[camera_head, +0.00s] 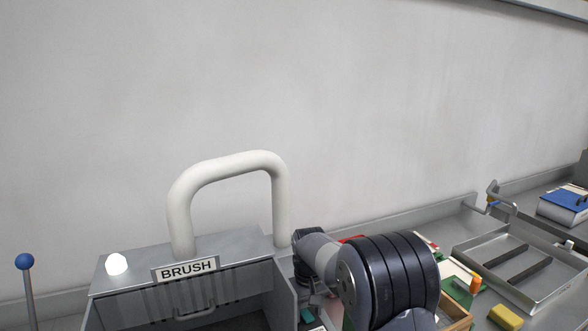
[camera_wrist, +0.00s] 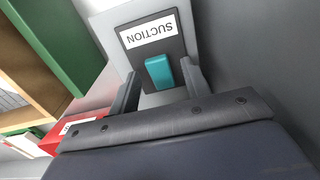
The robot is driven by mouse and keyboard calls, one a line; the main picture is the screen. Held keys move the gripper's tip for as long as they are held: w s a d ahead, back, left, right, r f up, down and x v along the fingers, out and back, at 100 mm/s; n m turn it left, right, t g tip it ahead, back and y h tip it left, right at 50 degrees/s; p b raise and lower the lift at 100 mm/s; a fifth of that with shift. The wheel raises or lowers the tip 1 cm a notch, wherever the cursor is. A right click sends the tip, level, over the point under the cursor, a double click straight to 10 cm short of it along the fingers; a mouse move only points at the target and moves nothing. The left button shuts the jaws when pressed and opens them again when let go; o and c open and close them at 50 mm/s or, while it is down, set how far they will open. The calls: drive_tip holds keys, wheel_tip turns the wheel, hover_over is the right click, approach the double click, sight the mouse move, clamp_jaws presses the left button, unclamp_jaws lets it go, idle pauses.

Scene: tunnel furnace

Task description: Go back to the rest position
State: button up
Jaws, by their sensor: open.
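My gripper (camera_wrist: 162,85) shows in the wrist view with its two grey fingers apart. Nothing is seen held between the fingers. I cannot tell whether the fingers touch the teal part. In the head view my dark arm links cover the lower middle, and the gripper is hidden behind them.
A grey BRUSH box (camera_head: 185,267) with a thick white pipe (camera_head: 230,165) stands left of my arm. A metal tray (camera_head: 515,262), a yellow sponge-like block (camera_head: 505,318) and a blue-topped box (camera_head: 563,204) lie right. A red box (camera_wrist: 75,130) is near the gripper. The wall area above is clear.

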wheel_tip(320, 180, up, 10)
drive_tip(key=r+b, duration=0.1)
drive_tip(key=b, duration=0.1)
wheel_tip(320, 180, down, 11)
drive_tip(key=shift+f+p, duration=0.1)
drive_tip(key=shift+p, duration=0.9)
drive_tip(key=shift+f+b, duration=0.2)
drive_tip(key=shift+b, duration=0.65)
drive_tip(key=shift+s+t+b, duration=0.15)
drive_tip(key=shift+t+b, duration=0.45)
drive_tip(key=shift+b, duration=0.3)
drive_tip(key=t+y+b, duration=0.1)
drive_tip(key=b, duration=0.2)
drive_tip(key=shift+s+d, duration=0.1)
drive_tip(key=shift+s, duration=0.05)
drive_tip(key=t+b, duration=0.1)
drive_tip(key=b, duration=0.4)
drive_tip(key=shift+s+d+f+t+y, duration=0.15)
drive_tip(key=shift+s+t+y, duration=0.1)
drive_tip(key=shift+t+y, duration=0.15)
